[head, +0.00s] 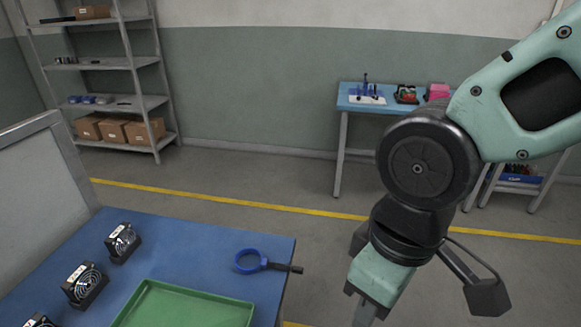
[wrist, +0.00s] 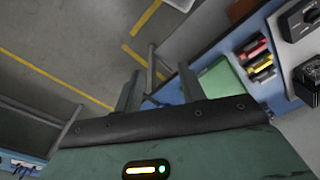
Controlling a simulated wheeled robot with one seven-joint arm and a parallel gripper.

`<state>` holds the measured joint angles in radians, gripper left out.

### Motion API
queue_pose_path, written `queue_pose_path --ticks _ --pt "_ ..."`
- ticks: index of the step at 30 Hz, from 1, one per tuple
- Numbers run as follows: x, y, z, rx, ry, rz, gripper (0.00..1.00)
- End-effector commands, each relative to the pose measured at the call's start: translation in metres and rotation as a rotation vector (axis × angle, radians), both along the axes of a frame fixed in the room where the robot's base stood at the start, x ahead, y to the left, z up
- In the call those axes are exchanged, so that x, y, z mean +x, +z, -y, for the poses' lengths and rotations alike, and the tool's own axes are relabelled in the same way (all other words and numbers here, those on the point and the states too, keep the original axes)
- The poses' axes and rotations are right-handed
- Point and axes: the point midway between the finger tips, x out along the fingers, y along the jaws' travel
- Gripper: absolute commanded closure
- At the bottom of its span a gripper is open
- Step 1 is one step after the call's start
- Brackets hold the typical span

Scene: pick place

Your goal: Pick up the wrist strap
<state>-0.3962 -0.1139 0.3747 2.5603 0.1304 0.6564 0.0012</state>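The wrist strap (head: 249,262) is a blue loop with a short dark lead pointing right. It lies on the blue table (head: 205,238) near its far right corner, behind a green tray, in the head view.
The green tray (head: 150,322) shows in front of the strap. Several black fans (head: 86,285) stand at the table's left, beside a grey panel (head: 45,190). A shelf (head: 120,62) and a blue workbench (head: 385,103) stand at the back. Floor between is clear.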

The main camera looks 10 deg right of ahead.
Motion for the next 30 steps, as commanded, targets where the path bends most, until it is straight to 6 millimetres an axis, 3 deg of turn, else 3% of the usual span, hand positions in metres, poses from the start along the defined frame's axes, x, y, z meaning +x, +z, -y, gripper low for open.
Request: queue_pose_path --ticks 2,5,8,15,18,21,25,30 --pt "0.0 0.012 0.0 0.0 0.0 0.0 0.6" --pt "0.003 0.006 0.001 -0.002 0.002 0.006 0.6" --pt "0.023 -0.007 0.007 -0.007 0.012 0.042 0.6" --pt "0.128 -0.08 0.04 0.051 0.156 0.247 0.6" --pt "0.161 -0.11 0.049 0.15 0.246 0.327 0.6" --pt "0.182 -0.135 0.053 0.292 0.324 0.403 0.6" --pt "0.194 -0.153 0.053 0.522 0.399 0.51 0.6" --pt "0.191 -0.149 0.054 0.784 0.446 0.638 0.6"
